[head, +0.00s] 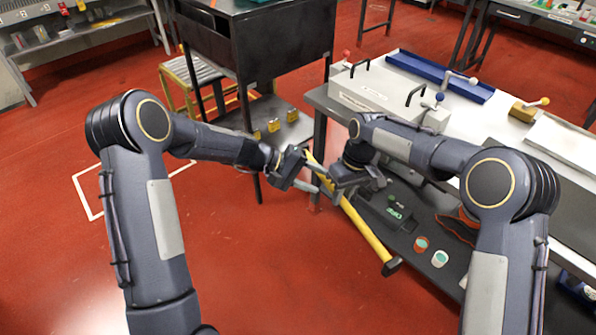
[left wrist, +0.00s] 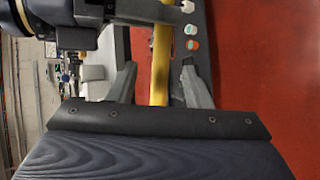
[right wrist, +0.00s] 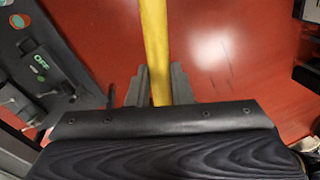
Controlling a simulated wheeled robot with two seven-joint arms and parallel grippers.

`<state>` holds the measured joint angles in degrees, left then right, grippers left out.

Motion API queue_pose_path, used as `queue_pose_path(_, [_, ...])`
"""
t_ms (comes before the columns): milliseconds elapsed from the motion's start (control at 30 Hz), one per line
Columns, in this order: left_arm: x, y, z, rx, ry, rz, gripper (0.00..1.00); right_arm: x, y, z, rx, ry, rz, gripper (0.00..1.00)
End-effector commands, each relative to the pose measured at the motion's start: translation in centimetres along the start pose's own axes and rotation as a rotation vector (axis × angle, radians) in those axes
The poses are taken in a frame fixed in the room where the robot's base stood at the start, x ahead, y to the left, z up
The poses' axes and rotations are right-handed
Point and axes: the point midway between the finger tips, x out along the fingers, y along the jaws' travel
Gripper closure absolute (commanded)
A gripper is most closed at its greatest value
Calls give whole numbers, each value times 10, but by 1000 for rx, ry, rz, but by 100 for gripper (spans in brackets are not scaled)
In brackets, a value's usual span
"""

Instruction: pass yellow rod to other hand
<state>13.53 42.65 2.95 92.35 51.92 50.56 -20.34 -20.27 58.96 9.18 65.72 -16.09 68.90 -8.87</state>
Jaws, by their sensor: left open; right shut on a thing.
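A long yellow rod (head: 366,230) with a black end slants through the air from between my grippers to lower right in the head view. My right gripper (head: 336,190) is shut on it near its upper part. In the right wrist view the rod (right wrist: 154,40) runs between the closed fingers. My left gripper (head: 319,179) is open beside the right one, close to the rod's upper end. In the left wrist view the rod (left wrist: 161,65) lies between the spread fingers, with a gap on both sides. Part of the rod is hidden behind the grippers.
A workbench (head: 316,95) with a lower shelf stands at right. Red floor is open at left.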

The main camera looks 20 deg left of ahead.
Motion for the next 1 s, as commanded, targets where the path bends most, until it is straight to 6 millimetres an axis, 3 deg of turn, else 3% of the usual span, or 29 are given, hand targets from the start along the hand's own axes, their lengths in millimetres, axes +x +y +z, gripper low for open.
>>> queue_pose_path(100, [21, 0, 1, -1, -3, -1, 55, -1, 0, 0, 0, 2, 0, 100])
queue_pose_path(300, [41, 0, 0, 0, -1, -1, 55, -1, 0, 0, 0, 2, 0, 100])
queue_pose_path(667, [46, 0, 0, 0, 1, -1, 55, -1, 0, 0, 0, 2, 0, 100])
queue_pose_path(1000, [46, 0, 0, 0, 1, 0, 97, -1, 0, 0, 0, 1, 0, 100])
